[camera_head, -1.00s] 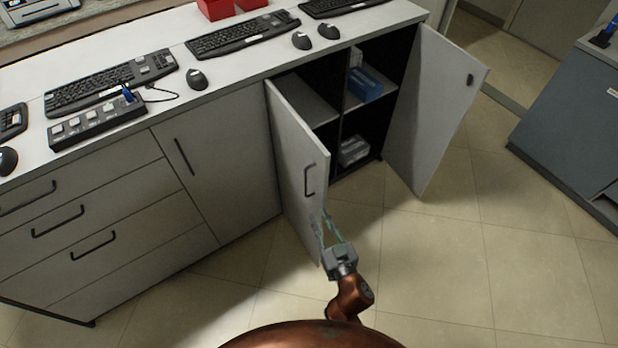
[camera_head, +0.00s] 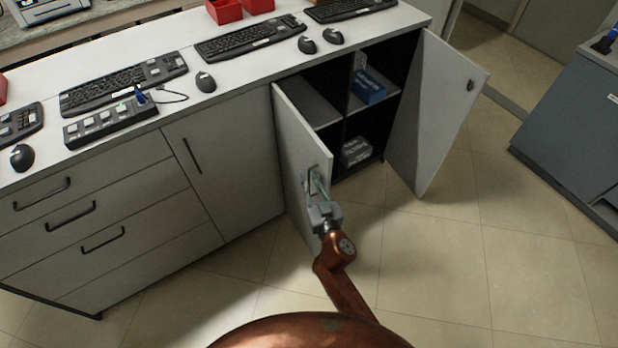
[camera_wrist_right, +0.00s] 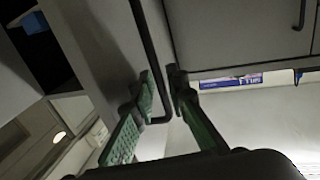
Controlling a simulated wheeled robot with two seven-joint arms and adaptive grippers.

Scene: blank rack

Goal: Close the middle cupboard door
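The middle cupboard door (camera_head: 290,145) is a grey panel hinged at its left edge. It stands partly open, swung out from the cabinet front. Its dark bar handle (camera_head: 308,183) is near the free edge and also shows in the right wrist view (camera_wrist_right: 143,35). My right gripper (camera_head: 314,180) is at the handle, in front of the door. In the right wrist view, the two green-padded fingers (camera_wrist_right: 161,82) are apart, with the lower end of the handle between them. Whether a pad touches the bar is hard to tell. My left gripper is out of view.
The right cupboard door (camera_head: 435,115) stands wide open. Shelves inside hold a blue box (camera_head: 368,88) and a pale box (camera_head: 355,152). Left are a closed door (camera_head: 225,165) and drawers (camera_head: 100,215). Keyboards and mice lie on the counter (camera_head: 240,75). The tiled floor (camera_head: 430,260) is clear.

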